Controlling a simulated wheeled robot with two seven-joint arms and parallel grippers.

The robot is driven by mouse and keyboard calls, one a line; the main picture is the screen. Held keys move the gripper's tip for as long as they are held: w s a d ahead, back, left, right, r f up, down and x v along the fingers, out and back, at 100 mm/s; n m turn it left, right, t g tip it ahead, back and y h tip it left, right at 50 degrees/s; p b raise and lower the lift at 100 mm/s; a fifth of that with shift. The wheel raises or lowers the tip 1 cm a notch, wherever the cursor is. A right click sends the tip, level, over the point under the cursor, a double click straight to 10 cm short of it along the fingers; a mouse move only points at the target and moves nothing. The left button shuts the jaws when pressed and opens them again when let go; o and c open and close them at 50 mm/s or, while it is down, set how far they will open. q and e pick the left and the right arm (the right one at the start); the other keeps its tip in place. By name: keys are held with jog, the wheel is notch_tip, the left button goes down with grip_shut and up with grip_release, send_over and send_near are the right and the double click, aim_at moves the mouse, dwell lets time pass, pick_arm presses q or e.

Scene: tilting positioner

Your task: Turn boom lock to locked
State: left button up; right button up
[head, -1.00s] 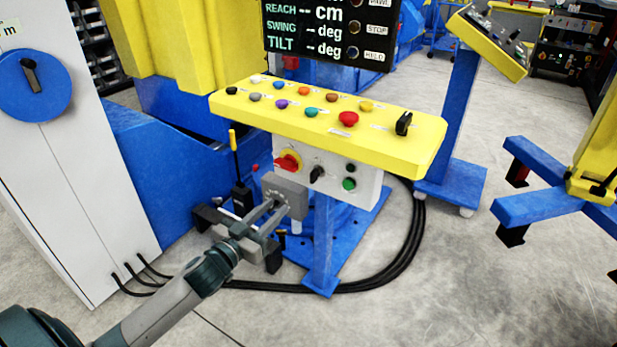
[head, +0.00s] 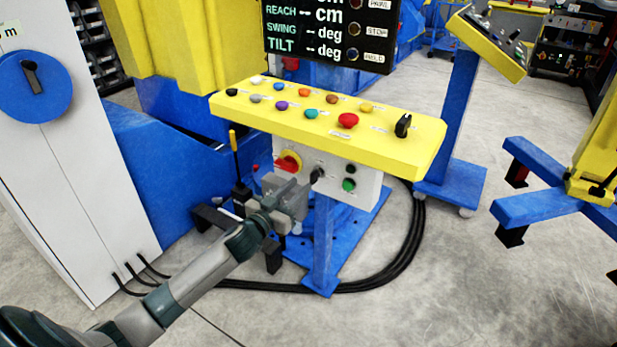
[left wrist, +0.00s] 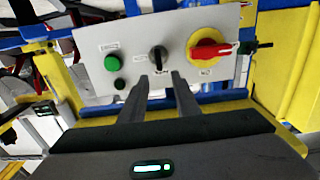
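A black selector knob (head: 317,173) sits on the white front panel of the yellow-topped console, between a red-and-yellow rotary switch (head: 289,161) and a green button (head: 348,184). I cannot read its label. In the left wrist view the same knob (left wrist: 157,54) points roughly up and down in the picture, with the green button to its left and the rotary switch to its right. My left gripper (head: 306,180) is at the panel. Its two fingers (left wrist: 159,80) are apart, either side of the knob's lower end in that view, with nothing visibly clamped. My right gripper is not in view.
The console's yellow top (head: 270,115) overhangs the panel and carries several coloured buttons and a black knob (head: 403,125). A white cabinet (head: 60,150) is at the left. Open floor lies in front.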

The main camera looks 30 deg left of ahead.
aim_at(311, 175)
pick_arm(q)
jog(key=shift+w+d, duration=0.15)
jog(key=shift+w, duration=1.45)
jog(key=shift+w+d, duration=0.1)
jog(key=shift+w, duration=1.45)
jog(key=shift+c, duration=0.6)
grip_shut()
